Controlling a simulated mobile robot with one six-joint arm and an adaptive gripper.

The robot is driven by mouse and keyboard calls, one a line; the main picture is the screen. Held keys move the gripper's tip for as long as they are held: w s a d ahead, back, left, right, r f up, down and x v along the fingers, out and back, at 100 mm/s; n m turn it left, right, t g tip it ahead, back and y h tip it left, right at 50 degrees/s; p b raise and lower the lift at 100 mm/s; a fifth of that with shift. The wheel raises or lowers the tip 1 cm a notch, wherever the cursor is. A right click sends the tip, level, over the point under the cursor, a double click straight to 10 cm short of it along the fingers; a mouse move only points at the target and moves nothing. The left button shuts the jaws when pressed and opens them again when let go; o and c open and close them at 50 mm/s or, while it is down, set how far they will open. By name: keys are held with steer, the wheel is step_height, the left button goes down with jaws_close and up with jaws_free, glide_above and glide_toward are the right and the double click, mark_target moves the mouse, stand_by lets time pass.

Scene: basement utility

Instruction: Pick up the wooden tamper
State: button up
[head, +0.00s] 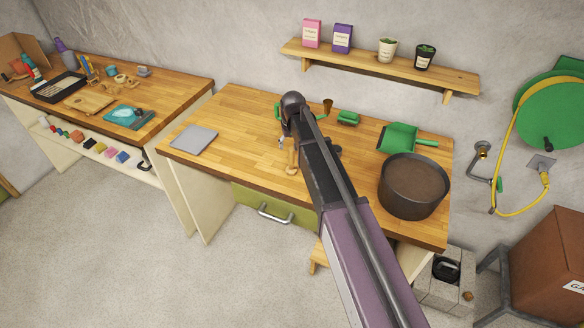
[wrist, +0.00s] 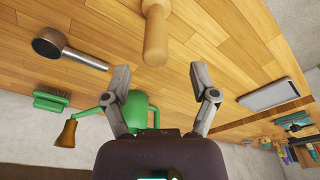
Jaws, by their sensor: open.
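The wooden tamper (wrist: 156,32), a pale wooden piece with a rounded end, lies on the wooden workbench in the wrist view, at the top centre and partly cut off by the frame. In the head view its light wood (head: 292,160) shows just left of my arm. My gripper (wrist: 160,76) is open and empty, its two fingers spread wide. The tamper lies beyond the fingertips, in line with the gap between them and apart from both. In the head view my arm hides most of the gripper.
A green watering can (wrist: 142,112) shows behind my left finger, with a metal-headed tool (wrist: 50,43) and a green brush (wrist: 52,100) to its left. A grey slab (head: 194,138) lies on the bench's left. A large brown pot (head: 413,190) and green dustpan (head: 399,138) stand right.

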mark_target(291, 149)
steer(key=shift+w+d+f+b, duration=0.1)
steer(key=shift+w+f+b, duration=0.15)
steer(key=shift+f+b, duration=1.05)
steer(key=shift+w+f+b, duration=0.2)
steer(key=shift+f+b, duration=1.05)
steer(key=shift+b, duration=0.05)
jaws_close()
